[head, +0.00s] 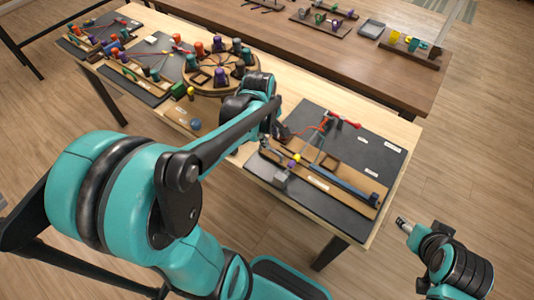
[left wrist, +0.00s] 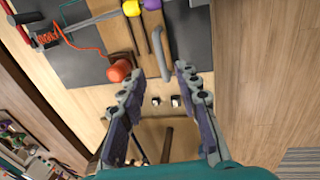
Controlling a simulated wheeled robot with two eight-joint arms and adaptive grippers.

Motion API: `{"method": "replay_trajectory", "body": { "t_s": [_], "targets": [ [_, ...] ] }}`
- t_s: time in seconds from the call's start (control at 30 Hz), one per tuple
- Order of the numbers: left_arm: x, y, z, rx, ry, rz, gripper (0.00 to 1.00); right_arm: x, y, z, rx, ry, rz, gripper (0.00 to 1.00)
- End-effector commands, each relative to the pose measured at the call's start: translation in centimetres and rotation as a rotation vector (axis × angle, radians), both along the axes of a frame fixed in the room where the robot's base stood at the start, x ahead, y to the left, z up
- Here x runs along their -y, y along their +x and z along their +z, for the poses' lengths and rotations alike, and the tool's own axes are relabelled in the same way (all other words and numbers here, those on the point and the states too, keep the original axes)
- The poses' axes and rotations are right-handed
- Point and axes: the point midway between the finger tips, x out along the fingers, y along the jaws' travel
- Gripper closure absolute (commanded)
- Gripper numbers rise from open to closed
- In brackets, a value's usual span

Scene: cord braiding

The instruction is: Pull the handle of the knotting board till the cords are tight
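The knotting board (head: 318,181) is a long wooden strip on a dark mat at the table's right end. It carries a yellow knob (head: 296,158) and a purple knob, which also show at the top of the left wrist view as yellow (left wrist: 132,8) and purple (left wrist: 151,4). A grey curved bar (left wrist: 163,48) and an orange knob (left wrist: 119,70) lie just beyond my left fingertips; I cannot tell which part is the handle. My left gripper (left wrist: 155,88) is open and empty above the board's near end. My right gripper (head: 402,223) hangs off the table's right side, its fingers unclear.
A red cord (left wrist: 90,48) runs from a coil on the mat. A red-ended bar (head: 342,120) stands at the board's back. A round wooden stand (head: 220,83) with colored bobbins is left of my arm. A second table (head: 310,45) stands behind.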

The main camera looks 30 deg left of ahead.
Motion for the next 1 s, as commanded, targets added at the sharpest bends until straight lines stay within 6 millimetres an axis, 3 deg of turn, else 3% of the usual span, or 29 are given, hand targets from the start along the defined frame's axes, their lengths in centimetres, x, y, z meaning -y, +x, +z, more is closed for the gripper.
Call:
{"method": "replay_trajectory", "body": {
  "t_s": [0.5,0.9,1.0],
  "targets": [
    [0.0,1.4,-7.0,-0.004,-0.005,0.018,0.68,0.0,0.0,-3.3,0.0,0.0,0.0,0.47],
    [0.0,1.6,-7.7,-0.004,-0.005,0.017,0.68,0.0,0.0,-3.5,0.0,0.0,0.0,0.47],
    [0.0,1.6,-7.7,-0.004,-0.005,0.017,0.94,0.0,0.0,-3.5,0.0,0.0,0.0,0.47]
  ]
}}
